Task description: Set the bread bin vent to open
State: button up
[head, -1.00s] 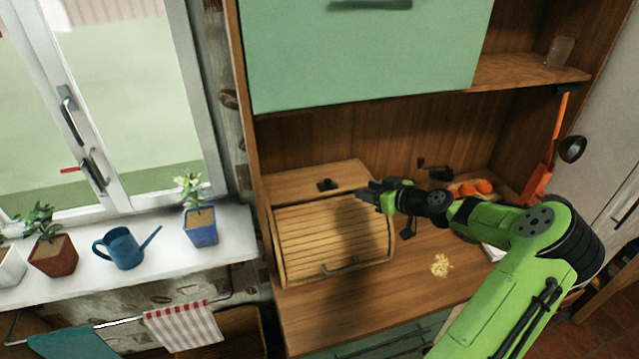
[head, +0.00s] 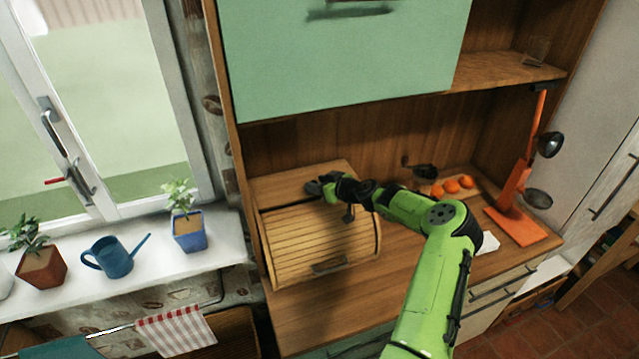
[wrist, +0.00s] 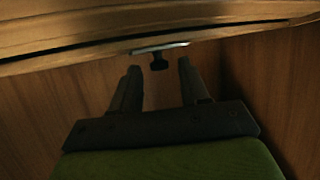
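The wooden bread bin (head: 318,245) stands on the worktop with its slatted roll front down. My gripper (head: 320,187) is over the bin's flat top and hides the vent in the head view. In the wrist view a small dark knob (wrist: 159,63) sticks out from a thin pale plate (wrist: 142,51) beside a dark slot in the wood. My gripper's two fingers (wrist: 158,72) are apart, with the knob at the gap between their tips. I see no finger touching it. Whether the vent stands open or closed I cannot tell.
The green cupboard door (head: 340,60) hangs above. A blue plant pot (head: 190,232) and a watering can (head: 113,258) stand on the sill at left.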

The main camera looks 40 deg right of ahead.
aim_at(307, 196)
grip_shut()
jog(key=shift+a, duration=0.1)
jog(key=a+b, duration=0.1)
jog(key=w+a, duration=0.1)
jog(key=a, duration=0.1)
jog(key=shift+a+f+b, duration=0.1)
jog(key=shift+a+b, duration=0.1)
jog(key=shift+b, duration=0.2)
jog(key=shift+a, duration=0.3)
jog(key=shift+d, duration=0.1)
grip_release()
